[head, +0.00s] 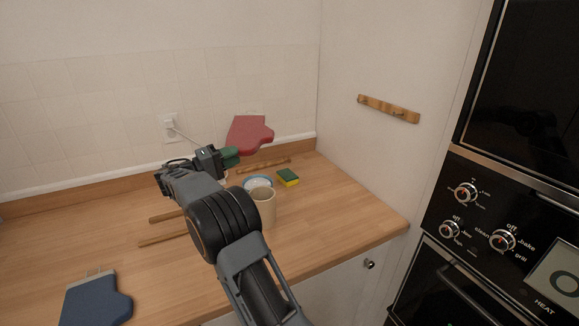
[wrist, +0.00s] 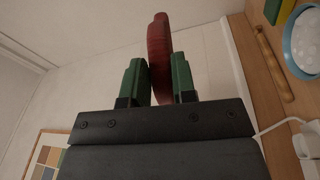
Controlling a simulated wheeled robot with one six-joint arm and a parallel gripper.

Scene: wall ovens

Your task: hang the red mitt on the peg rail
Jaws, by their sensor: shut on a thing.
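The red mitt (head: 250,134) is held up above the back of the counter, in front of the tiled wall. My gripper (head: 231,156) is shut on it; its green fingers show just below and left of the mitt. In the wrist view the red mitt (wrist: 159,45) stands edge-on between the two green fingers of my gripper (wrist: 159,84). The wooden peg rail (head: 388,109) is fixed to the side wall, right of the mitt and apart from it. Its pegs are small and hard to make out.
A blue mitt (head: 96,300) lies at the counter's front left. The oven (head: 490,235) is at right. The air before the rail is free.

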